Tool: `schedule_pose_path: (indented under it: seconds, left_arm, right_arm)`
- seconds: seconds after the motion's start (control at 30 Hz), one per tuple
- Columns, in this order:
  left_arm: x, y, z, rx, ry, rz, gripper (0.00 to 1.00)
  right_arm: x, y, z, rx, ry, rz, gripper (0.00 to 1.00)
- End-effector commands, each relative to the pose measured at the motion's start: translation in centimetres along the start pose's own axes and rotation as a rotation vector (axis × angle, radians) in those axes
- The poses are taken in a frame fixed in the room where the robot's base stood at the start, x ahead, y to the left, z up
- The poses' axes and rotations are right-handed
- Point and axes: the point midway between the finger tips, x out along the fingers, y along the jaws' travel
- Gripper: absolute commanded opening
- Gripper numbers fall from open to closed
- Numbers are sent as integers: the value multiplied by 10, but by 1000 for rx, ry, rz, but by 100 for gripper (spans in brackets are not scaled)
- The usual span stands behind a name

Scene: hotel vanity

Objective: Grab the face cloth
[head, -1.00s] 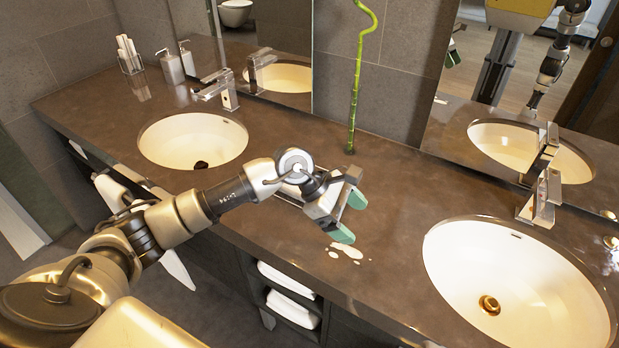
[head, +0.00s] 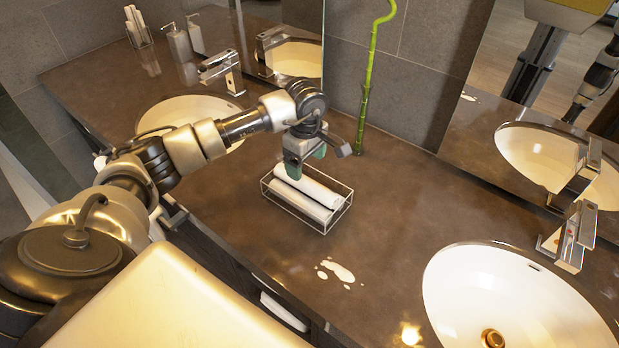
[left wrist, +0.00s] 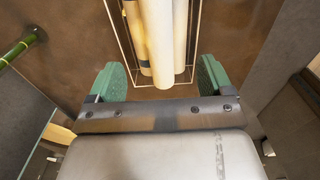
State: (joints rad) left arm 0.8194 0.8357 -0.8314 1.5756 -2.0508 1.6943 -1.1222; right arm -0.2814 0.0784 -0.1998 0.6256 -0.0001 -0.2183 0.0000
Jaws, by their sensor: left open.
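Rolled white face cloths (head: 302,194) lie side by side in a clear wire-edged tray on the counter between the two sinks. My left gripper (head: 304,160) is just above the far end of the tray, pointing down. In the left wrist view the rolled cloths (left wrist: 162,45) run away from me, centred between the open green fingertips (left wrist: 157,80). Nothing is held, and I see no contact with the cloths. My right gripper is not in view.
The tray (head: 325,231) has thin raised edges around the cloths. White spilled liquid (head: 340,271) lies in front of it. A green bamboo stalk (head: 366,95) stands behind. Sinks are at left (head: 160,112) and right (head: 470,285). Free counter lies right of the tray.

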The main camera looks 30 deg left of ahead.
Motion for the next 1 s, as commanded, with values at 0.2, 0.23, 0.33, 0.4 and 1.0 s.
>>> schedule_pose_path:
  seconds: [0.2,0.23,0.33,0.4,1.0]
  left_arm:
    - [26,0,0,0,-2,0,81]
    - [27,0,0,0,-2,1,81]
    - [34,0,0,-1,-3,-2,81]
    - [43,0,-2,-1,-2,-4,81]
    - [81,2,-4,0,-2,2,69]
  right_arm:
    - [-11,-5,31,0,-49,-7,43]
    - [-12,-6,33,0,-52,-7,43]
    - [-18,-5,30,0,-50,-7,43]
    - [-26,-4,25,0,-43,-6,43]
    - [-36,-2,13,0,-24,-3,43]
